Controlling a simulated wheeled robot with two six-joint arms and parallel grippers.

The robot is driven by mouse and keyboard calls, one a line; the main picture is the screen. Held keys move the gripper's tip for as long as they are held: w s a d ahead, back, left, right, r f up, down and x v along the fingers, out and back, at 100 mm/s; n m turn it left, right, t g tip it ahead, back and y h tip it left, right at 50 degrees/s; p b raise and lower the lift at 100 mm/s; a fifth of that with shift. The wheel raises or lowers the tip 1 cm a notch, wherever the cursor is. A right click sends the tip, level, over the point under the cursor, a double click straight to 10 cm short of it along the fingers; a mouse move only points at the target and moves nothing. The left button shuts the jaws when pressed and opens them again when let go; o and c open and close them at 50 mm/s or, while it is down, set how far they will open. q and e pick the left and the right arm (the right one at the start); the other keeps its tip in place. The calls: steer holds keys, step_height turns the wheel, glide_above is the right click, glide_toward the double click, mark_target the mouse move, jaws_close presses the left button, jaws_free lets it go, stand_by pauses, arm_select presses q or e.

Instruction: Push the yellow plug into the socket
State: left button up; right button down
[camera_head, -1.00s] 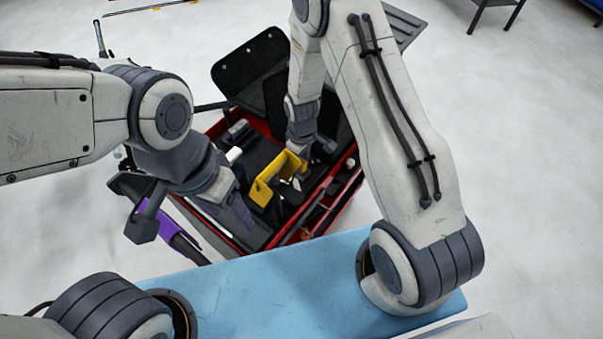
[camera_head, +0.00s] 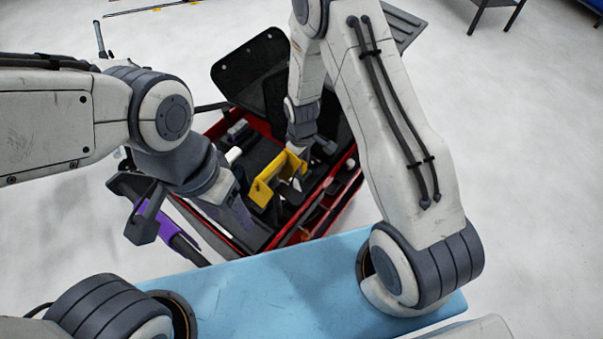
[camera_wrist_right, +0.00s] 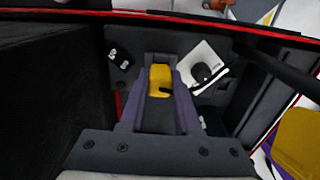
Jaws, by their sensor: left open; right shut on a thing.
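The yellow plug (camera_wrist_right: 159,78) sits between the two dark fingers of my right gripper (camera_wrist_right: 160,70) in the right wrist view, and the gripper is shut on it. A white square plate with a round black part (camera_wrist_right: 207,72), which may be the socket, lies just right of the fingers. I cannot tell whether the plug touches anything beyond the fingers. In the head view my right wrist reaches down into the red case, and its fingertips and the plug are hidden. My left gripper (camera_head: 235,212) is open over the left side of the case.
The red case (camera_head: 345,195) has a raised black lid (camera_head: 240,68). A yellow open box (camera_head: 263,192) stands in the case beside my right wrist. A small black part (camera_wrist_right: 120,59) lies left of the fingers.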

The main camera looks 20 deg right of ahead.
steer(key=shift+f, duration=0.2)
stand_by(0.3)
stand_by(0.3)
steer(key=c, duration=0.5)
jaws_free()
steer(key=shift+c, duration=0.2)
step_height(320, 180, up, 10)
steer(key=shift+f+b, duration=0.2)
steer(key=shift+b, duration=0.95)
steer(key=shift+r, duration=0.45)
